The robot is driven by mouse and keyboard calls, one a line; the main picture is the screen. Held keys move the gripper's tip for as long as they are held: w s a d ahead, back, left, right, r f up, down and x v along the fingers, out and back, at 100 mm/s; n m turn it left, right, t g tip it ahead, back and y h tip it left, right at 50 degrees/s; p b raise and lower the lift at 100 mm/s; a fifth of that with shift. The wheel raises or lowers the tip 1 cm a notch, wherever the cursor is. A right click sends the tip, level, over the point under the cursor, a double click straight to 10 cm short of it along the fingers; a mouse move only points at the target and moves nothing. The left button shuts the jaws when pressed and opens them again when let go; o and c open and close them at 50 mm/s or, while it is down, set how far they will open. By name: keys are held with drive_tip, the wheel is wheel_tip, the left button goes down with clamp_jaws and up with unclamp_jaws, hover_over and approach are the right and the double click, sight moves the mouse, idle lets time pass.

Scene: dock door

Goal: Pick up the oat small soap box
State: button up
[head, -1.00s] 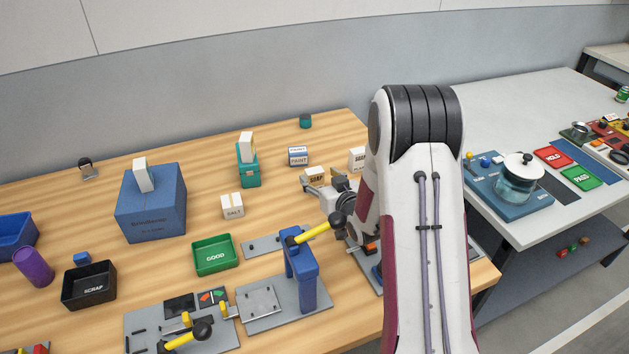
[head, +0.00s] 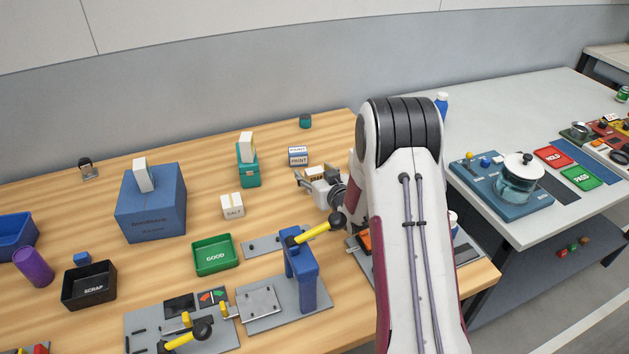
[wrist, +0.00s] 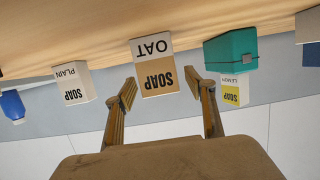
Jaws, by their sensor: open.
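The oat small soap box (wrist: 156,74) is white and tan with the words SOAP and OAT, upside down in the wrist view. My gripper is open in the wrist view (wrist: 161,84), with one finger on each side of the box's lower picture end. The fingers look apart from the box; how deep it sits between them I cannot tell.
A plain soap box (wrist: 71,85) and a teal box (wrist: 230,50) carrying a lemon box (wrist: 235,90) flank it in the wrist view.

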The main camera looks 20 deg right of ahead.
sight(314, 170)
drive_tip(key=c, duration=1.3)
drive_tip(key=shift+o, duration=0.2)
drive_tip(key=shift+r, duration=0.2)
drive_tip(key=shift+r, duration=4.85)
